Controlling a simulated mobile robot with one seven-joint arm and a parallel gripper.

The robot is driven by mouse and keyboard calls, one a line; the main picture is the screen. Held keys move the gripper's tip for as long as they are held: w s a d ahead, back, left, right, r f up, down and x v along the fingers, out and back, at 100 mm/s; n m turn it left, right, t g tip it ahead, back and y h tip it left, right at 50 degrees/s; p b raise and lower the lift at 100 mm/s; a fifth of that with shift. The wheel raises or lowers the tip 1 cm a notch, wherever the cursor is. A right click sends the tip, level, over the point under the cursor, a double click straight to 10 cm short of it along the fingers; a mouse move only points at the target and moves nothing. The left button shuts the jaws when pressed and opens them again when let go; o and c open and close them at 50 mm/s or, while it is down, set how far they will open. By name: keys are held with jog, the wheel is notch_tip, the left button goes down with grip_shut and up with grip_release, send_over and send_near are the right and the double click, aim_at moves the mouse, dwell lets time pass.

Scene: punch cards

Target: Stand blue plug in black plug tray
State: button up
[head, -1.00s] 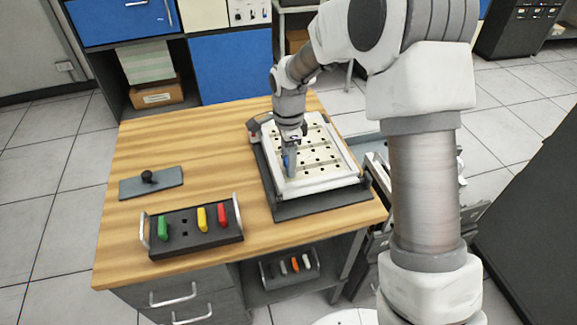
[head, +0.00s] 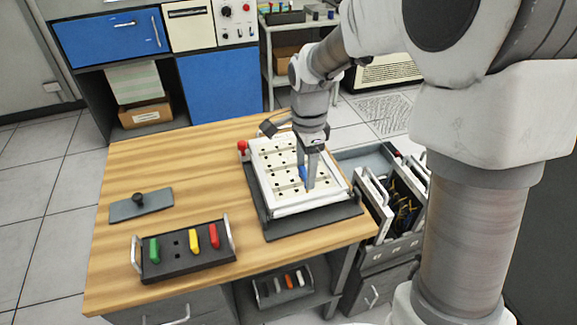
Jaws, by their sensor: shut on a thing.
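The blue plug (head: 303,174) is between the fingers of my gripper (head: 308,178), over the front part of the white plugboard panel (head: 285,207). My gripper points down and is shut on the plug. I cannot tell whether the plug's lower end touches the panel. The black plug tray (head: 160,266) lies on the front left of the wooden table. It holds a green plug (head: 154,250), a yellow plug (head: 194,240) and a red plug (head: 214,236), standing in a row. Empty holes show between the green and yellow plugs.
A grey plate with a black knob (head: 140,203) lies at the left of the wooden table (head: 190,170). Silver handles stand at both tray ends. A shelf below holds another dark tray (head: 283,285) with plugs. An open drawer with cables (head: 400,205) is at the right. The table's middle is clear.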

notch_tip(320, 180, up, 7)
jog(key=s+d+p, duration=0.2)
jog(key=p, duration=0.2)
dwell(0.7)
jog(key=shift+d+f, duration=0.1)
jog(key=shift+f, duration=0.05)
